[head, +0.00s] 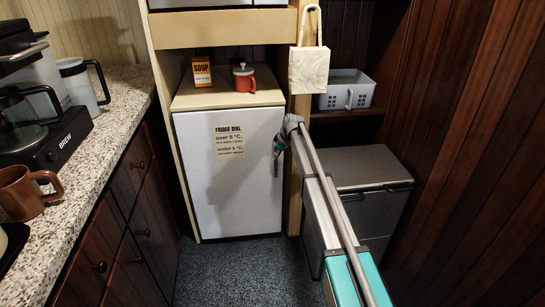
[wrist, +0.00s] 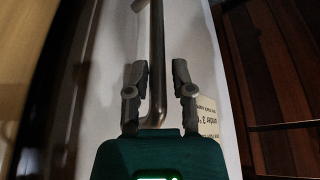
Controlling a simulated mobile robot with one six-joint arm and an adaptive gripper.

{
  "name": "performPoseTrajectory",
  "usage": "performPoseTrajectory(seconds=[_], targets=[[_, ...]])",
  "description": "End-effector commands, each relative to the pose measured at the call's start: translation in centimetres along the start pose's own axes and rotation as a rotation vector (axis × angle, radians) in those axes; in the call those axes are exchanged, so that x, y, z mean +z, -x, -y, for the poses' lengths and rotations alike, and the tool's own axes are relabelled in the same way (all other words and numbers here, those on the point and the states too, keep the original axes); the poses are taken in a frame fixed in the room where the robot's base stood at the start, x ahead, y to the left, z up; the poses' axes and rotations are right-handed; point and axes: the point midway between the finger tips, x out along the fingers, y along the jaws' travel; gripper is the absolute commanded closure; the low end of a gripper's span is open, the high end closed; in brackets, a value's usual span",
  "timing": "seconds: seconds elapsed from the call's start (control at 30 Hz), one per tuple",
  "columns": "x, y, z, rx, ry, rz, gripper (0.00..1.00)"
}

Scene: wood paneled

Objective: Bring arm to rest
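My arm (head: 335,225) reaches forward from the lower right toward the white fridge (head: 205,185), whose door looks shut. My gripper (head: 279,147) is at the door's right edge, small and partly hidden by the arm in the head view. In the wrist view my gripper (wrist: 159,68) is open, with one finger on each side of the metal door handle (wrist: 157,40). Gaps show between the handle and both fingers. I cannot tell how deep the handle sits between them. The handle's lower end bends left just above the green gripper body.
A counter (head: 118,125) with a coffee maker (head: 55,140), a brown mug (head: 28,192) and a jug (head: 82,88) runs along the left. A soup box (head: 202,73) and red mug (head: 244,78) stand on the fridge. A grey cabinet (head: 365,168) is right; floor (head: 240,270) is clear.

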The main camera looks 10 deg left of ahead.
Motion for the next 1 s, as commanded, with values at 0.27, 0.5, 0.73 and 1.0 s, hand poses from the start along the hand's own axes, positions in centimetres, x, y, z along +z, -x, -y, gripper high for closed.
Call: performPoseTrajectory(seconds=[0.27, 0.5, 0.73, 1.0], targets=[[-0.1, -0.1, 0.2, -0.001, 0.002, -0.001, 0.43], [0.2, 0.1, 0.3, 0.000, -0.004, 0.001, 0.43], [4.1, 1.5, 2.2, 0.006, -0.082, 0.028, 0.43], [14.8, 5.4, 7.6, 0.035, -0.320, 0.109, 0.43]])
